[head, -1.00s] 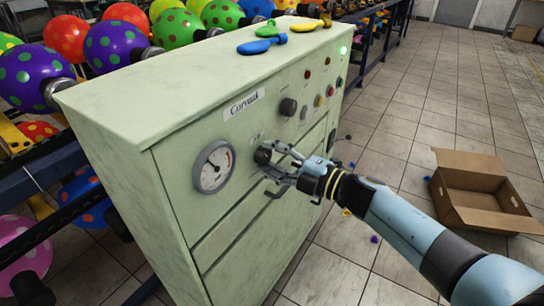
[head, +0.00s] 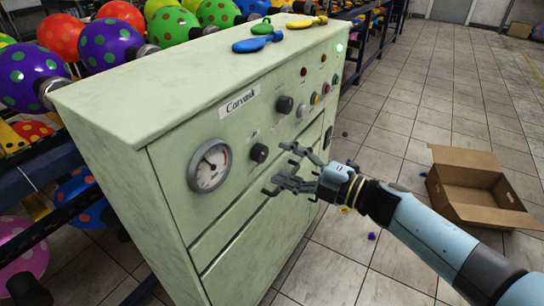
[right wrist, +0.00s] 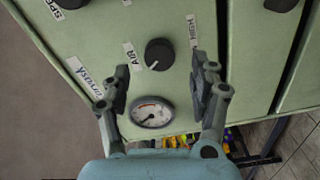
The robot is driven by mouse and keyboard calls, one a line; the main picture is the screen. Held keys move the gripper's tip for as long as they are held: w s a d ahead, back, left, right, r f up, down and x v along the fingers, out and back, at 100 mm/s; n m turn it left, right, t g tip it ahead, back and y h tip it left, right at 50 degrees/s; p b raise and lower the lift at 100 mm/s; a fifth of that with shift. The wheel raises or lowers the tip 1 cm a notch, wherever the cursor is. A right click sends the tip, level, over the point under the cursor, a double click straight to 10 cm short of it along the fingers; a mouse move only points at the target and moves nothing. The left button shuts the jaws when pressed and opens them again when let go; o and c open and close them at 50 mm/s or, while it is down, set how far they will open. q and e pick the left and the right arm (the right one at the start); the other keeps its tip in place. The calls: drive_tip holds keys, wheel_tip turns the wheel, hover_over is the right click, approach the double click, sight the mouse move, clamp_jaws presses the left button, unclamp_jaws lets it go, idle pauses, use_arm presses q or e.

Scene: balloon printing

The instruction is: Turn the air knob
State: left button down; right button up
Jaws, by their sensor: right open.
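The air knob (head: 259,152) is a small black dial on the front of the pale green cabinet (head: 180,165), to the right of the round pressure gauge (head: 210,166). In the right wrist view the knob (right wrist: 159,54) sits by an "AIR" label, with a white pointer line on it. My right gripper (head: 275,170) is open and empty, a little right of the knob and apart from it. In the right wrist view its two fingers stand either side of the knob, and the gauge (right wrist: 152,113) shows between them. My left gripper is not in view.
Another black knob (head: 285,104) and several small buttons are higher on the panel. Flat balloons, including a blue one (head: 258,41), lie on the cabinet top. An open cardboard box (head: 478,187) stands on the tiled floor. Spotted balloons fill a rack behind.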

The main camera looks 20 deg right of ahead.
drive_tip(key=v, duration=0.7)
drive_tip(key=shift+s, duration=0.1)
drive_tip(key=s+d+f+m+h+b, duration=0.1)
drive_tip(key=s+f+m+h, duration=0.25)
drive_tip(key=f, duration=0.45)
drive_tip(key=s+d+f+m+g+h+b, duration=0.1)
drive_tip(key=s+d+f+m+h, duration=0.1)
drive_tip(key=s+f+m, duration=0.35)
drive_tip(key=s+d+f+m+h+b, duration=0.1)
drive_tip(key=s+f+m+h, duration=0.1)
drive_tip(key=f, duration=0.7)
drive_tip(key=s+d+f+m+g+h, duration=0.1)
drive_tip(key=s+f+m+g, duration=0.2)
drive_tip(key=s+f, duration=0.3)
drive_tip(key=s+d+f+m+g+h, duration=0.1)
drive_tip(key=s+f+m+g, duration=0.3)
drive_tip(key=s, duration=1.1)
drive_tip(key=s+f+m+g+h, duration=0.2)
drive_tip(key=s+f+m+g, duration=0.2)
drive_tip(key=s+f, duration=0.6)
drive_tip(key=shift+s+d+g+b, duration=0.35)
drive_tip(key=shift+s+g, duration=0.25)
drive_tip(key=shift+s, duration=0.2)
